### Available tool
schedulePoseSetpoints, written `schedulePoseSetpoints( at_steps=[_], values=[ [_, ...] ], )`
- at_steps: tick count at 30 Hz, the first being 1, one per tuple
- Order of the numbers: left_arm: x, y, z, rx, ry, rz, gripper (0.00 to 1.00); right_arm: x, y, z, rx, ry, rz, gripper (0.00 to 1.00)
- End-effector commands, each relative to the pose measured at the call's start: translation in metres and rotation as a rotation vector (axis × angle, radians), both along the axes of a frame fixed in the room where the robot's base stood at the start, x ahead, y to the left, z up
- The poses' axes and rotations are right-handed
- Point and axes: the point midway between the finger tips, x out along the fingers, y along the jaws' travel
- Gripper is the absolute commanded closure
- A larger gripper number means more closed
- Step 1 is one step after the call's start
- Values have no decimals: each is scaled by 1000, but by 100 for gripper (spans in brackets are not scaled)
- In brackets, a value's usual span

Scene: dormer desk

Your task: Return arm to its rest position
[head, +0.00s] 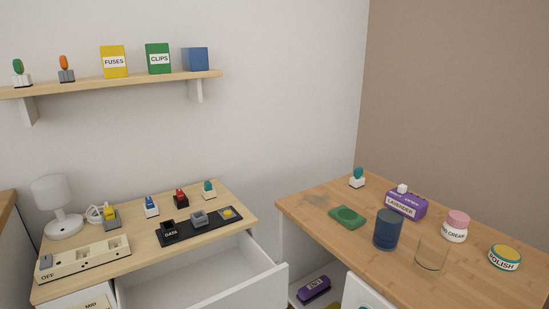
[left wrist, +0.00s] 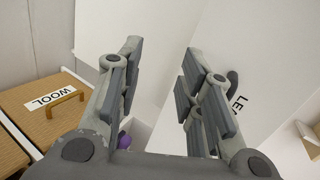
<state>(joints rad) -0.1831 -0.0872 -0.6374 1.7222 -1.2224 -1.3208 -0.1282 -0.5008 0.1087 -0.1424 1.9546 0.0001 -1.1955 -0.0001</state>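My left gripper (left wrist: 160,85) shows in the left wrist view with its two fingers spread wide apart. Nothing is between the fingers. Beyond them is a white panel (left wrist: 245,60) with dark lettering, partly hidden by the right-hand finger. A purple thing (left wrist: 124,140) shows low behind the left-hand finger, mostly hidden. Neither gripper shows in the head view, and my right gripper is in no view.
The left desk (head: 130,252) holds a lamp (head: 54,205), a power strip (head: 86,258) and a black tray (head: 190,232). A white drawer (head: 200,284) stands open below. The right desk (head: 325,200) holds a blue cup (head: 388,230) and a clear glass (head: 432,255). A wooden box labelled WOOL (left wrist: 50,102) is at left in the wrist view.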

Motion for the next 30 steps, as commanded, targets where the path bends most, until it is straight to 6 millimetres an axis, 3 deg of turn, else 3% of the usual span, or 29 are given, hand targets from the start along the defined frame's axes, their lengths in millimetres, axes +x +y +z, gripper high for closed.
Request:
schedulePoseSetpoints(
  at_steps=[3, 9, 15, 22, 30],
  values=[
    [-31, 30, -53, -182, 133, 83, 66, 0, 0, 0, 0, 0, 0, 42],
    [-86, 61, -112, -503, 290, 239, 66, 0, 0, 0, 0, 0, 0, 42],
    [-124, 75, -135, -755, 362, 367, 66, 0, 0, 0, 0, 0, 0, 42],
    [-150, 84, -138, -973, 390, 477, 66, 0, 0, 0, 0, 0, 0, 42],
    [-165, 83, -165, -976, 424, 494, 66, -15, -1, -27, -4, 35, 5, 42]
  ],
)
